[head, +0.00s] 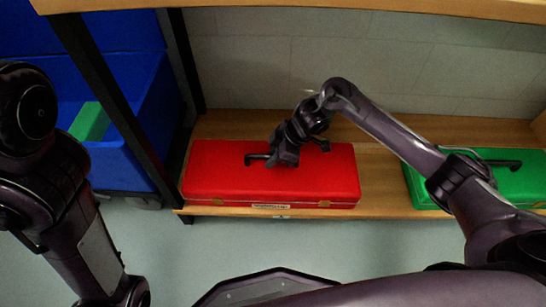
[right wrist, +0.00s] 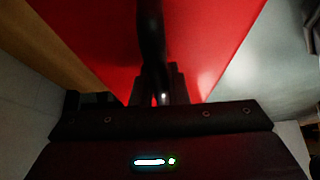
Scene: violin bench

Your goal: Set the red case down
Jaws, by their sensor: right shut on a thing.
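The red case (head: 325,180) lies flat on the lower wooden shelf in the head view, at the left end of that shelf. Its black handle (head: 257,158) is on the top face. My right gripper (head: 275,160) is at the handle and shut on it. In the right wrist view the red case (right wrist: 215,40) fills the upper middle, with the black handle (right wrist: 152,45) running down between the fingers (right wrist: 158,85). I cannot tell whether the case bears fully on the shelf. My left arm is at the left of the head view, but its gripper is not visible.
A green case (head: 415,185) lies on the same shelf (head: 385,190) to the right, with a gap between the cases. A dark shelf post (head: 115,105) stands left of the red case. Beyond it is a blue bin (head: 125,160) with a green item (head: 90,122) inside.

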